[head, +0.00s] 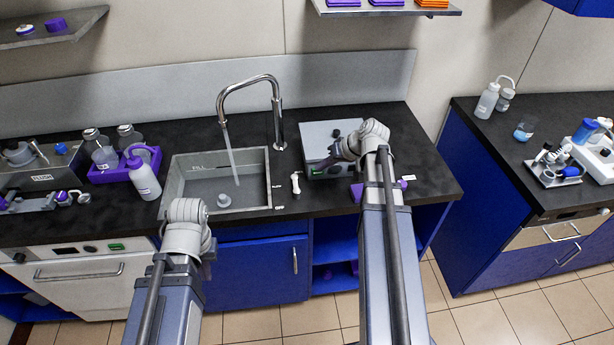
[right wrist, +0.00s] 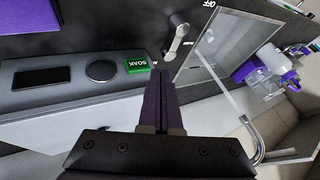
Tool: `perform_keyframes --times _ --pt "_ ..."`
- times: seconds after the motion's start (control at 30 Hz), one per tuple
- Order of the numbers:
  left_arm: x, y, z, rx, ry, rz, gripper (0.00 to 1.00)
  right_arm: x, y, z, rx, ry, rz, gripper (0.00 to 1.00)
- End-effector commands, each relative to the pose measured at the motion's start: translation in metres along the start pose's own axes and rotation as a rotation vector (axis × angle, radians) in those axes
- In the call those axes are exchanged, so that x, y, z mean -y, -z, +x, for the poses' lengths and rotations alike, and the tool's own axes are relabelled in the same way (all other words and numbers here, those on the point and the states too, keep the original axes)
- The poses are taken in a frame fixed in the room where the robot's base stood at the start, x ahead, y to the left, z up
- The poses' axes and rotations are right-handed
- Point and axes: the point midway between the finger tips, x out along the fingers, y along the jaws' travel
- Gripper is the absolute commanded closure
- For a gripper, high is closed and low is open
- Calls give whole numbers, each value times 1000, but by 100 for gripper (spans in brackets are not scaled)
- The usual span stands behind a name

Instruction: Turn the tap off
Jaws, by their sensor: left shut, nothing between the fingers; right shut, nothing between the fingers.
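The chrome tap (head: 252,82) arches over the sink, and a stream of water (head: 233,160) runs from its spout. A small pale lever (head: 296,183) stands on the counter just right of the sink. The right wrist view shows the lever (right wrist: 178,38) close up, with a white OFF label (right wrist: 209,3) beside its pivot. My right gripper (head: 324,165) is shut and empty over the grey box right of the sink. In the right wrist view its purple fingertips (right wrist: 160,74) are near the lever's free end, seemingly apart from it. My left gripper's fingers are hidden behind its arm.
The sink (head: 172,188) is left of the lever. The grey box (head: 322,130) has a green SOAK button (right wrist: 137,65) and a round knob (right wrist: 102,71). A purple caddy (head: 105,176) with bottles stands left of the sink. Counter behind the lever is clear.

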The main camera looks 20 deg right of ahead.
Motion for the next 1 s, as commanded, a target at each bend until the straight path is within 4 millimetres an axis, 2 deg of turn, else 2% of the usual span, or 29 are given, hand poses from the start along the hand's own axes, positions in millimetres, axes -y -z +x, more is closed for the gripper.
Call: perform_keyframes --times 0.17,0.6,0.8,1.0 --pt "-1 1 13 0 0 0 100 -2 -1 15 2 1 -1 100" --pt "-6 4 66 0 0 0 100 -2 -2 82 2 1 -2 100" --pt "-7 5 78 0 0 0 100 -1 -1 97 1 0 0 100" --pt "-8 5 80 0 0 0 100 0 0 100 1 0 0 100"
